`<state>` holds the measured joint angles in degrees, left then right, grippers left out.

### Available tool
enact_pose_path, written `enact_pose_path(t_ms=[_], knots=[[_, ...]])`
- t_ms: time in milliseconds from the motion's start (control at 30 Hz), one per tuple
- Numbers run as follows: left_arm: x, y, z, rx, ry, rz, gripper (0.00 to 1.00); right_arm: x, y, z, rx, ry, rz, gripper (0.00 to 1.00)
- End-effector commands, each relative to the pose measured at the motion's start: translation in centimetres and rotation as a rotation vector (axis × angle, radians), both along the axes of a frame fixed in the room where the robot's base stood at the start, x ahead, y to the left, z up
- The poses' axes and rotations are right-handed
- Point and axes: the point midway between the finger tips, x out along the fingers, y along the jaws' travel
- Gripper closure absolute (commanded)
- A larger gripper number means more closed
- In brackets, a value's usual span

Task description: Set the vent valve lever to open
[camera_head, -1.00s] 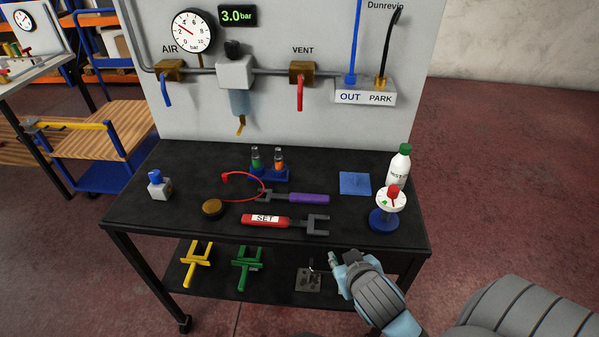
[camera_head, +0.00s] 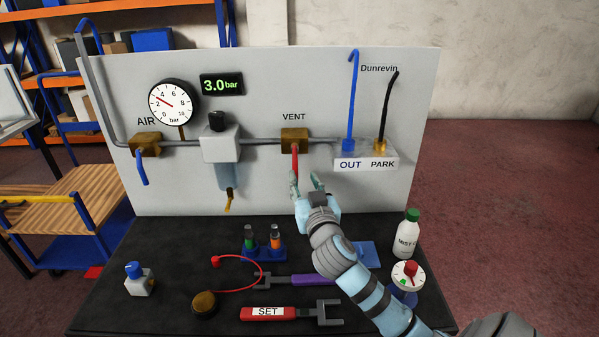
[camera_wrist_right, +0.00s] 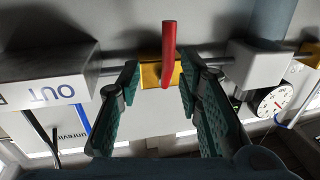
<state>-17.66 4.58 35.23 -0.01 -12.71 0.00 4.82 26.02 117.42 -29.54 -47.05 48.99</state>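The vent valve (camera_head: 295,141) is a brass block on the pipe under the VENT label. Its red lever (camera_head: 295,162) hangs straight down, across the pipe. My right gripper (camera_head: 307,182) is raised in front of the panel, at the lever's lower end. In the right wrist view the red lever (camera_wrist_right: 169,52) shows between the two open fingers of the gripper (camera_wrist_right: 160,85), with a gap on each side. The brass valve body (camera_wrist_right: 151,75) is behind it. My left gripper is not in view.
The OUT/PARK block (camera_head: 366,154) with blue and black hoses is right of the valve. The regulator (camera_head: 220,145) and gauge (camera_head: 173,103) are left. The black table (camera_head: 180,250) below holds a SET tool (camera_head: 268,313), a bottle (camera_head: 407,235) and vials (camera_head: 263,242).

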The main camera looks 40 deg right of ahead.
Motion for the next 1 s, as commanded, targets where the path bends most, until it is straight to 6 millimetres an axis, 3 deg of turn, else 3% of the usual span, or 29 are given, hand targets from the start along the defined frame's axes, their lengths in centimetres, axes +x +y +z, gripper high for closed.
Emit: enact_pose_path(t_ms=[100,200,400,533,733,1000], knots=[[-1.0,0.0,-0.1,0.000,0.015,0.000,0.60,2.7,-1.1,-0.1,0.001,0.003,-0.002,0.67],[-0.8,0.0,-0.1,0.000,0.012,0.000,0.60,3.9,-1.7,-0.2,0.002,0.006,-0.003,0.67],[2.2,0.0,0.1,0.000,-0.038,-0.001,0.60,4.5,-2.1,-0.3,0.002,0.008,-0.004,0.67],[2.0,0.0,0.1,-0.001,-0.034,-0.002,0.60,4.5,-2.1,-0.3,0.002,0.008,-0.003,0.67],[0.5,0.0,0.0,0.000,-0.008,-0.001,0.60,4.5,-2.0,-0.3,0.002,0.008,-0.003,0.99],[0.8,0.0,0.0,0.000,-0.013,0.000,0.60,4.5,-2.1,-0.4,0.002,0.009,-0.003,1.00]])
